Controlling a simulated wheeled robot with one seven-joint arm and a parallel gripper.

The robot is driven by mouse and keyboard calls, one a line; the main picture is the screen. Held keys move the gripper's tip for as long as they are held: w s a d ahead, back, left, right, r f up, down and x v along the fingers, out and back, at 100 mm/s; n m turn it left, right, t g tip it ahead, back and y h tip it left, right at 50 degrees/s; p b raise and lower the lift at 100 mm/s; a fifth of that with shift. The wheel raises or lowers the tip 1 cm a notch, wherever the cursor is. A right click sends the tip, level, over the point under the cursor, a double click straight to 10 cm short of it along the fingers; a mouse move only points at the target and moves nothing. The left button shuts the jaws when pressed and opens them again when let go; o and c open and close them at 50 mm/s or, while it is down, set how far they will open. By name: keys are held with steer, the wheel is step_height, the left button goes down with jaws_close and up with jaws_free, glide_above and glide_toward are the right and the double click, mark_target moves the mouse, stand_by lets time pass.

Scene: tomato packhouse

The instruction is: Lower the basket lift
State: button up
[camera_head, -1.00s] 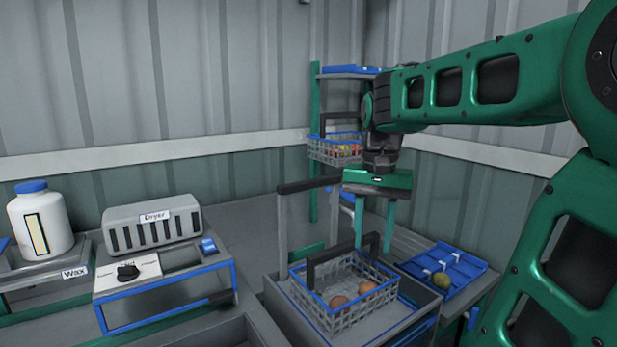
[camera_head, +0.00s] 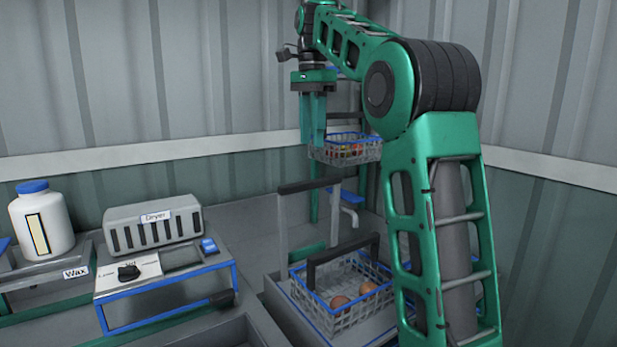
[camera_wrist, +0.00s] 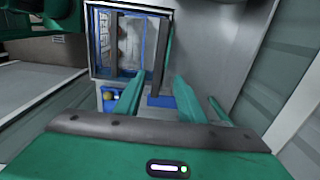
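The basket lift appears to be the grey frame with an upright post and black handle bar (camera_head: 309,186) at the right of the bench. A wire basket (camera_head: 345,318) with a blue rim, a black handle and round brownish produce sits low at its base. My gripper (camera_head: 313,143) is above and behind the black bar, pointing down, apart from it and empty. Its two fingers look spread in the wrist view (camera_wrist: 158,85). That view also shows a blue-edged frame with dark bars (camera_wrist: 163,45) beyond the fingers. My arm hides part of the bench's right side.
Another wire basket (camera_head: 345,155) with red and yellow produce is high behind, close to the gripper's right. On the left stand a dryer (camera_head: 155,233), a dial panel (camera_head: 128,271) and a white wax bottle (camera_head: 42,222). The corrugated wall (camera_head: 150,80) is behind.

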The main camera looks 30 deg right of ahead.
mark_target(311, 180)
step_height(311, 180, down, 10)
steer(key=shift+f, duration=0.25)
stand_by(0.3)
jaws_close()
